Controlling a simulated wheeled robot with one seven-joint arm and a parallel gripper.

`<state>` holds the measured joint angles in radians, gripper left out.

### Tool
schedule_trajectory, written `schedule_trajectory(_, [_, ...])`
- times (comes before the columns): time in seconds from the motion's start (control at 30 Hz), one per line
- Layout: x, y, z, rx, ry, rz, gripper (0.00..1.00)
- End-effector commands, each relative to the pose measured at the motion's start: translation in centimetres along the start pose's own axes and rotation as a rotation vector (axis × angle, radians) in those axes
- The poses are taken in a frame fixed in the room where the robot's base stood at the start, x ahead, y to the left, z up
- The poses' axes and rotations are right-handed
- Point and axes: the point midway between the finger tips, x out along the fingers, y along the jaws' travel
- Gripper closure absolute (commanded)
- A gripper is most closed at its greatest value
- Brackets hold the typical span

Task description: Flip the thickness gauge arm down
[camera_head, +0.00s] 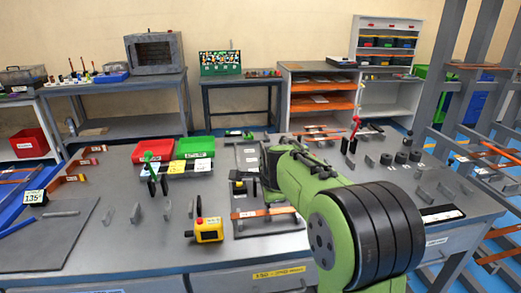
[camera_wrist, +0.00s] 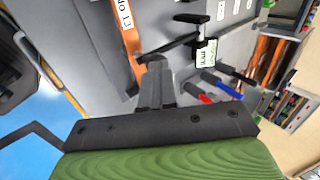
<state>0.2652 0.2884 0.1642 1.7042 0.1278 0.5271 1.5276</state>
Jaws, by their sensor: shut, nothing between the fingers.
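My gripper (camera_wrist: 155,62) is shut and empty in the wrist view, its grey fingertips pointing down at the bench strip. A thin dark bar (camera_wrist: 170,46) lies just beyond the fingertips; it looks like the thickness gauge arm, but I cannot be sure. It seems close to the tips; whether they touch is unclear. It runs toward a black clamp-like part (camera_wrist: 205,30) with a pale green label (camera_wrist: 205,54). An orange copper bar (camera_wrist: 131,40) with a white label lies left of the fingers. In the head view my arm hides much of this area, and the fingertips are not clear.
The grey workbench (camera_head: 120,240) carries a yellow control box (camera_head: 208,231), a red bin (camera_head: 194,147) and a green bin (camera_head: 155,151). Several small upright grey plates and dark cylinders stand around. Red- and blue-handled tools (camera_wrist: 206,98) lie right of the fingers in the wrist view.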

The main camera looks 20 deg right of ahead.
Motion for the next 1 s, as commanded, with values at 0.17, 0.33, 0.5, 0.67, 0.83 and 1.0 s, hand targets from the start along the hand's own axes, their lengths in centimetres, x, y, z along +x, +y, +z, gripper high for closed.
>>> schedule_trajectory(0.17, [0.9, 0.8, 0.1, 0.000, -0.001, 0.011, 1.00])
schedule_trajectory(0.33, [1.3, 1.3, 0.1, 0.000, -0.001, 0.021, 1.00])
schedule_trajectory(0.5, [1.4, 1.3, 0.1, 0.000, -0.001, 0.024, 1.00])
schedule_trajectory(0.67, [1.4, 1.4, 0.1, 0.000, -0.001, 0.024, 1.00])
schedule_trajectory(0.83, [1.2, 1.1, 0.0, 0.000, -0.001, 0.022, 1.00])
schedule_trajectory(1.0, [-1.3, -1.1, -0.4, 0.000, -0.001, 0.004, 1.00])
